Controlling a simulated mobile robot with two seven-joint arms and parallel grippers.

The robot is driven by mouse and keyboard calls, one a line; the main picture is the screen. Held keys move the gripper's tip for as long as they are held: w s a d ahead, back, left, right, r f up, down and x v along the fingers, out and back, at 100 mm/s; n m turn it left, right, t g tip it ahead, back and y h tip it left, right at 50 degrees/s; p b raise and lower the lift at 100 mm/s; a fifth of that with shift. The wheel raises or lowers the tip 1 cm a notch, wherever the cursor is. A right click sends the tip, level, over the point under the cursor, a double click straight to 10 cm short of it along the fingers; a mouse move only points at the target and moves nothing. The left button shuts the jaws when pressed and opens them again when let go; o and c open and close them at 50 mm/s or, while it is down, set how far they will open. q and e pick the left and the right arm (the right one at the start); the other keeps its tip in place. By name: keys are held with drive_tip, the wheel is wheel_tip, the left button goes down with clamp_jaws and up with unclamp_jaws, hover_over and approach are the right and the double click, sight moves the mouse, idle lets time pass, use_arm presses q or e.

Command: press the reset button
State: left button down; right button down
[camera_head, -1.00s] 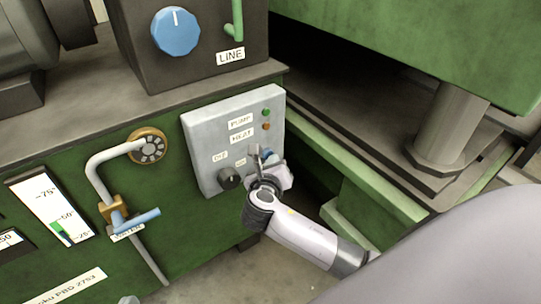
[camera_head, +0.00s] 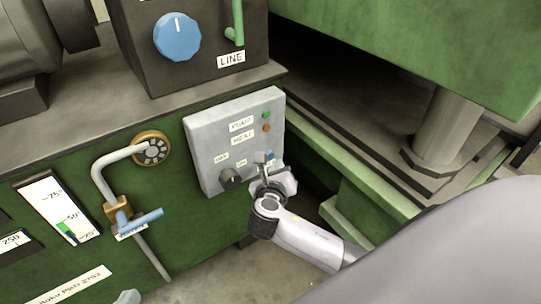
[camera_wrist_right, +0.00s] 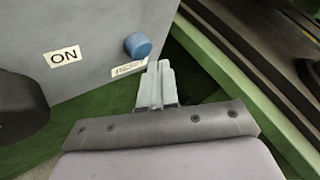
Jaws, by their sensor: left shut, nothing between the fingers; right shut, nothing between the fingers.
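The reset button is a round blue knob (camera_wrist_right: 138,45) on the grey control panel (camera_head: 205,130). In the head view only a bit of its blue (camera_head: 270,155) shows beside my right gripper (camera_head: 262,159). My right gripper is shut and empty. In the right wrist view its fingertips (camera_wrist_right: 158,70) are just below and to the right of the button, by its small label; a gap shows between them and the button. At the bottom edge of the head view a pale tip, seemingly my left gripper (camera_head: 127,297), shows, far from the panel.
The panel also has a black knob (camera_head: 231,178), an ON label (camera_wrist_right: 65,57), and green and orange lamps. A bent pipe with a blue-handled valve (camera_head: 140,222) stands to the left. A green machine frame (camera_head: 360,190) lies close on the right.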

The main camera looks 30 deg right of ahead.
drive_tip(key=s+p, duration=0.4)
drive_tip(key=s, duration=0.1)
drive_tip(key=shift+d, duration=0.2)
idle(0.5)
